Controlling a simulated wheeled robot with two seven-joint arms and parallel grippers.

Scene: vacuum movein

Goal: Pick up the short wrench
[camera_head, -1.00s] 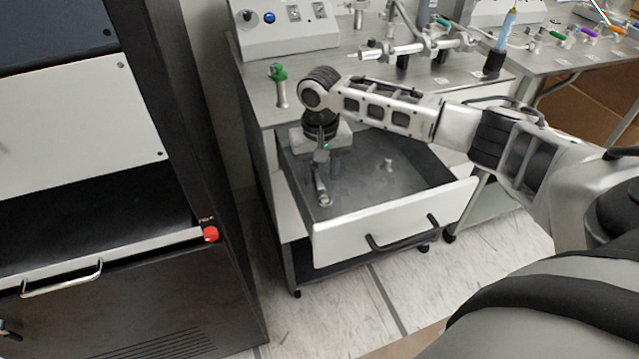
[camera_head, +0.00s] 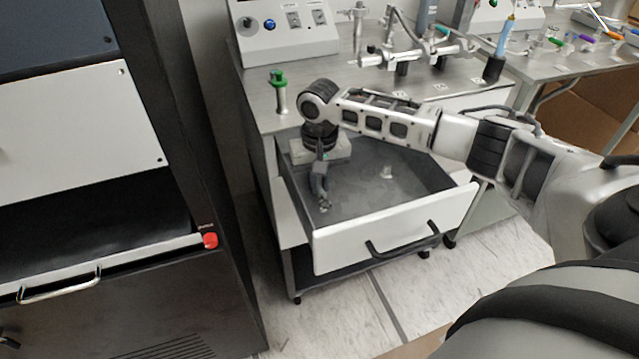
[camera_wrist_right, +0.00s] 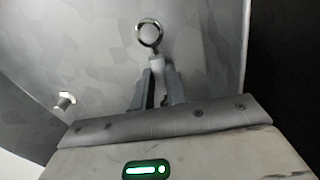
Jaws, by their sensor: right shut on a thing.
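The short wrench (camera_wrist_right: 156,66) is a light metal piece with a ring end, inside the open drawer. Its ring end points away from my right gripper (camera_wrist_right: 154,90), which is shut on its shank. In the head view my right gripper (camera_head: 321,188) reaches down into the left part of the drawer, and only the ring end of the wrench (camera_head: 324,206) shows below the fingers. The other end is hidden by the fingers. My left gripper is not in view.
The open drawer (camera_head: 395,232) has a white front with a black handle. A small metal piece (camera_head: 387,172) stands inside it, also in the wrist view (camera_wrist_right: 64,100). The worktop above holds a green-topped fitting (camera_head: 279,92). A dark cabinet (camera_head: 130,290) stands at left.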

